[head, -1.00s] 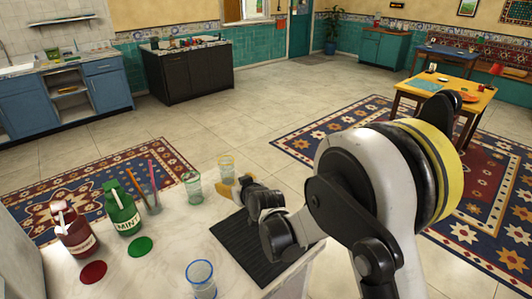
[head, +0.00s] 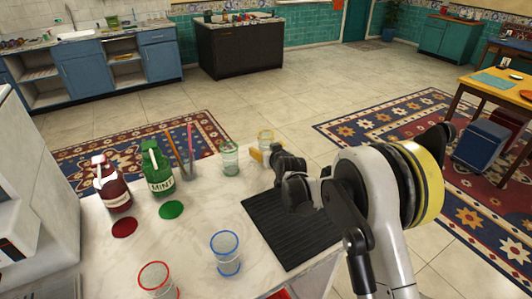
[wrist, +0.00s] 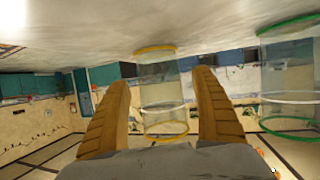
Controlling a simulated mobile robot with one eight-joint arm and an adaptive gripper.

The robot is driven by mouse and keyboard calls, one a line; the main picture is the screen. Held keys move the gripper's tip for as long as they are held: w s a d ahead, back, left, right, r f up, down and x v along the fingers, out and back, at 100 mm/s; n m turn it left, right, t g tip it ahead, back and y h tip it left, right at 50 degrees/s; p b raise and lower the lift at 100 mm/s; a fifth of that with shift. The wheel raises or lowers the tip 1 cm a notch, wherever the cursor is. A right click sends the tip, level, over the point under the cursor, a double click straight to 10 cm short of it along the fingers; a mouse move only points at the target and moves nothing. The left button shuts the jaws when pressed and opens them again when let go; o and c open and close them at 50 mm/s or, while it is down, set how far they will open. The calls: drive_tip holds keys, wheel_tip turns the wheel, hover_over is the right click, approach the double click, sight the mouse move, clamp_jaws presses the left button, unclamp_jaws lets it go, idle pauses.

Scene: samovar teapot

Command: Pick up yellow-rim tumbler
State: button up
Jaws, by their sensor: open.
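The yellow-rim tumbler (head: 265,140) is clear glass and stands upright near the far edge of the white counter. In the wrist view, which is upside down, this tumbler (wrist: 162,90) shows in the gap between my two tan fingers. My gripper (head: 259,153) is open and low over the counter, right by the tumbler. Its fingers (wrist: 162,80) lie to either side of the glass in the picture, with a gap at each side. How deep the glass sits between them I cannot tell.
A green-rim tumbler (head: 230,159) stands close by on the left. Blue-rim (head: 226,254) and red-rim (head: 158,281) tumblers stand nearer. A straw holder (head: 188,170), green mint bottle (head: 157,172) and red bottle (head: 112,187) are further left. A black ribbed mat (head: 290,228) lies under my arm.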

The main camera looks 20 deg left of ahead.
drive_tip(key=shift+w, duration=0.1)
drive_tip(key=shift+c, duration=0.3)
drive_tip(key=c, duration=1.2)
drive_tip(key=shift+r, duration=0.15)
drive_tip(key=shift+c, duration=0.2)
drive_tip(key=shift+r+p, duration=0.25)
drive_tip(key=shift+p, duration=0.05)
wheel_tip(320, 180, up, 4)
drive_tip(key=shift+p, duration=1.05)
drive_tip(key=s+d+r+p, duration=0.3)
drive_tip(key=d+r, duration=0.3)
drive_tip(key=d, duration=0.5)
drive_tip(key=shift+s, duration=0.6)
drive_tip(key=shift+r, duration=0.1)
